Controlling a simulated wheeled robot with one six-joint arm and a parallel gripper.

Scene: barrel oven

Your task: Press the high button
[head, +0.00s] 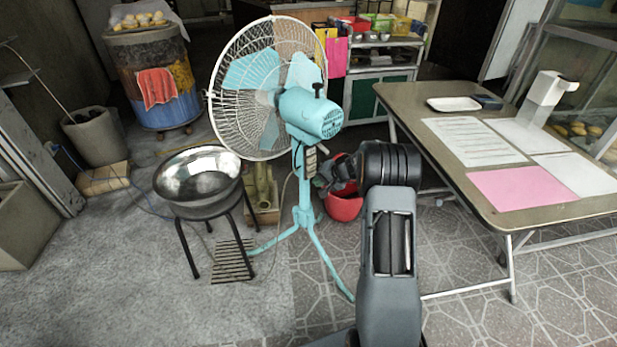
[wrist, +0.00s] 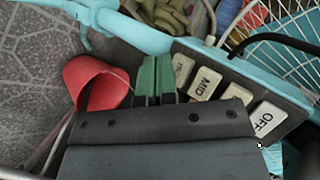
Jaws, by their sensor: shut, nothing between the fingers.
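The turquoise fan's control box (head: 311,161) is on the fan's post in the head view. In the wrist view, the same control box (wrist: 250,85) carries a slanting row of cream buttons. The OFF button (wrist: 266,119) is at the lower right and the MID button (wrist: 206,83) is further up. The end button (wrist: 183,69), nearest my fingers, has a label too small to read surely; by its place it looks like the high button. My gripper (wrist: 157,72) is shut and empty, with green fingertips just left of that button. I cannot tell whether they touch it.
The fan (head: 268,85) stands on splayed legs. A metal bowl (head: 198,174) on a stool is at its left, and a red bucket (head: 344,204) is behind my arm. A table (head: 440,100) with papers is at the right. The front left floor is clear.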

